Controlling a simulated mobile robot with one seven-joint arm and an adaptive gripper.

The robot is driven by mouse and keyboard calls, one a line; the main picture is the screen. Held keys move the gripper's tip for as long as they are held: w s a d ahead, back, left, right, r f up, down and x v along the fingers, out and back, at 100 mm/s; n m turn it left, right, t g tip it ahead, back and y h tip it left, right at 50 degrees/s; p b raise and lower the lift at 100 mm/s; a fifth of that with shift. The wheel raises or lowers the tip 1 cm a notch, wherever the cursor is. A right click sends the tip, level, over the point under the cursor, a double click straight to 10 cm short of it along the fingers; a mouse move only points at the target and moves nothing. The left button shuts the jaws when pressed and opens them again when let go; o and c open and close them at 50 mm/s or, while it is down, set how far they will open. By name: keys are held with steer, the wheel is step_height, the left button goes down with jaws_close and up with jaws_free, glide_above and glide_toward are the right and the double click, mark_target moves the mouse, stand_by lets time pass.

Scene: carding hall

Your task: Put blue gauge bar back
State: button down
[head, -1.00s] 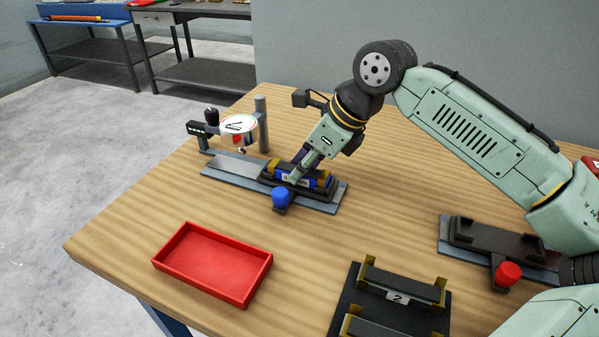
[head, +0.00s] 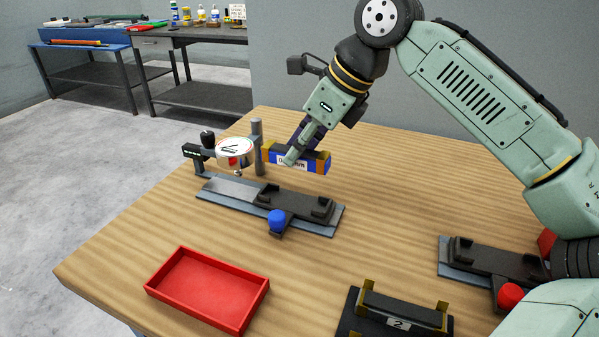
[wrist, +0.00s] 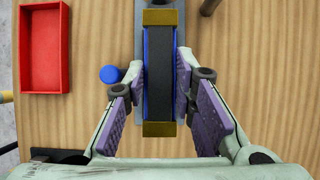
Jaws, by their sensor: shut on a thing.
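The blue gauge bar (head: 313,166), with yellow ends, a dark top and a white label, is held in the air by my gripper (head: 298,155). In the wrist view the bar (wrist: 160,75) lies lengthwise between the purple pads of my gripper (wrist: 163,72), shut on its sides. Below the bar is an empty dark cradle (head: 293,203) with a blue knob (head: 277,218), on a grey plate beside a dial gauge (head: 235,150). A black rack (head: 402,312) with yellow end posts and a "2" plate is at the front, partly cut off by the frame.
A red tray (head: 207,290) sits empty at the front left. A second dark fixture (head: 490,257) with a red knob (head: 510,295) is at the right, near my arm. The wooden tabletop (head: 390,220) is clear between the two fixtures. Benches with bottles stand behind.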

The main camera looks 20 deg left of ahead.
mark_target(285, 148)
steer(key=shift+r+p, duration=1.1)
steer(key=shift+r, duration=0.8)
steer(key=shift+s+f, duration=0.1)
